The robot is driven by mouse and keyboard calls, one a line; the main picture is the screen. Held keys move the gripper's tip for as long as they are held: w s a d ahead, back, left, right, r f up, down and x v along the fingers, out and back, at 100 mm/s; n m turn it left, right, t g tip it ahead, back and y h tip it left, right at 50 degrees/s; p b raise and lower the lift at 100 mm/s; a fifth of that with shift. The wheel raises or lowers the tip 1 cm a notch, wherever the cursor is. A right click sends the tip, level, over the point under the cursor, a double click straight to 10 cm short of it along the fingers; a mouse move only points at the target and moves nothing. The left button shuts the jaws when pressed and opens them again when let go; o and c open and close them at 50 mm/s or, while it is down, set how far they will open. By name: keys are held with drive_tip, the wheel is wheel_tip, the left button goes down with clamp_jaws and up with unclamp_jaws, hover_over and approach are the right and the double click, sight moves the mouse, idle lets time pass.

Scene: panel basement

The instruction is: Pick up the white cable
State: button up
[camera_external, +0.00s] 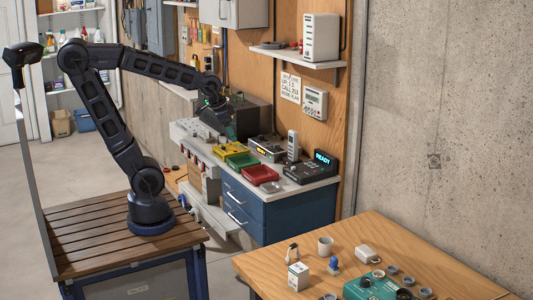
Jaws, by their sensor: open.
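My arm reaches from its base on the slatted wooden platform over to the back workbench. My gripper (222,120) is at the far end of the bench, in front of a dark box (252,116). It is small and dark against the dark things behind it; it is open, and I see nothing held in it. I cannot make out the white cable for certain in this view. It may be too small to tell or hidden behind the arm end or bench items.
On the bench stand a yellow tray (230,149), a green tray (243,161), a red tray (260,176) and a black device with a lit display (322,158). A shelf (299,57) hangs above.

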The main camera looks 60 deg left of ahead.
drive_tip(key=w+d+f+m, duration=0.3)
drive_tip(key=w+d, duration=0.1)
drive_tip(key=d, duration=0.5)
drive_tip(key=m+g+h, duration=0.3)
drive_tip(key=m+h, duration=0.1)
drive_tip(key=m, duration=0.4)
approach(293, 248)
drive_tip(key=shift+w+a+f+x, duration=0.1)
drive_tip(key=shift+a+x, duration=0.15)
drive_tip(key=shift+x, duration=1.5)
drive_tip(key=shift+w+a+f+x, duration=0.1)
drive_tip(key=shift+w+a+x, duration=0.1)
drive_tip(key=shift+x, duration=1.55)
drive_tip(key=shift+w+a+f+x, duration=0.1)
drive_tip(key=shift+a+x, duration=0.15)
drive_tip(key=shift+x, duration=1.5)
drive_tip(key=shift+c, duration=0.5)
drive_tip(key=c, duration=1)
